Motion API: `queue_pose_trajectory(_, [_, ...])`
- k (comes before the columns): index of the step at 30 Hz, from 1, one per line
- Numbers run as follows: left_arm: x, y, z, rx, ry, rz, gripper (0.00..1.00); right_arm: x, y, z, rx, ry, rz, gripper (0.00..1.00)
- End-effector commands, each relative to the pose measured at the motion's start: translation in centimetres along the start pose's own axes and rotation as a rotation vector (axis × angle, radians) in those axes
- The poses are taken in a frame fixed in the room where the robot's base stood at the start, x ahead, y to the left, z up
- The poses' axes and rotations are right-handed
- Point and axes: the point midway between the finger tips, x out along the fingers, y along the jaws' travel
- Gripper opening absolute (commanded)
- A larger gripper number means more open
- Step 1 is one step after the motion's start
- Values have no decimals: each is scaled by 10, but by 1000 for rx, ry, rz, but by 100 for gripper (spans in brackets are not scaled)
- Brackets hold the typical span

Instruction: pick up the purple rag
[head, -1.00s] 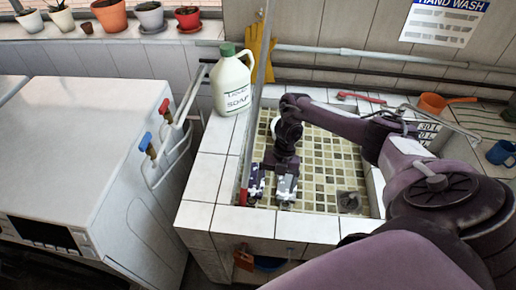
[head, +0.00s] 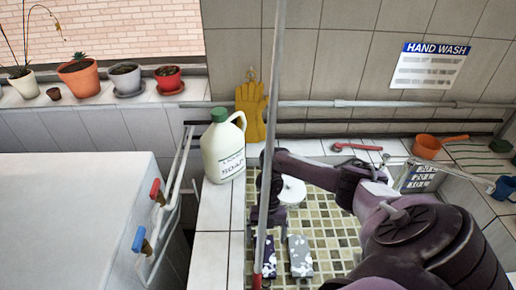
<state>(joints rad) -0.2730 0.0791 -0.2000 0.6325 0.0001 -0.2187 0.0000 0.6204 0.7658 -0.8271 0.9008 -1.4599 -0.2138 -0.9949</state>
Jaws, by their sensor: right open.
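I cannot make out the purple rag in the head view. My right gripper (head: 284,257) hangs over the tiled sink basin (head: 331,226), its two mottled fingers apart with bare tiles showing between them. It looks open and empty. Its height above the basin floor is hard to tell. A pole and my right arm hide part of the basin. My left gripper is out of view.
A soap jug (head: 223,147) stands on the sink's left rim. A thin upright pole (head: 273,130) crosses in front of the basin. A white round object (head: 292,191) is partly hidden behind my arm. A red brush (head: 357,147) and orange pot (head: 427,147) lie along the back ledge.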

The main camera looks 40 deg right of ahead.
Motion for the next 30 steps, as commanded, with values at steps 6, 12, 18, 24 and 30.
queue_pose_trajectory(6, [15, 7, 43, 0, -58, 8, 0, 23, 1, 0, 0, 1, 0, 89])
queue_pose_trajectory(12, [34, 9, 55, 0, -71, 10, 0, 53, 5, -1, 0, 3, 0, 89])
queue_pose_trajectory(18, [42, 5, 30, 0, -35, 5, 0, 68, 5, -2, 0, -1, 0, 89])
queue_pose_trajectory(24, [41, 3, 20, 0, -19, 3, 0, 66, 5, -2, 1, -1, 0, 85])
queue_pose_trajectory(30, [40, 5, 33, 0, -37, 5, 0, 66, 5, -2, 1, -1, 0, 59])
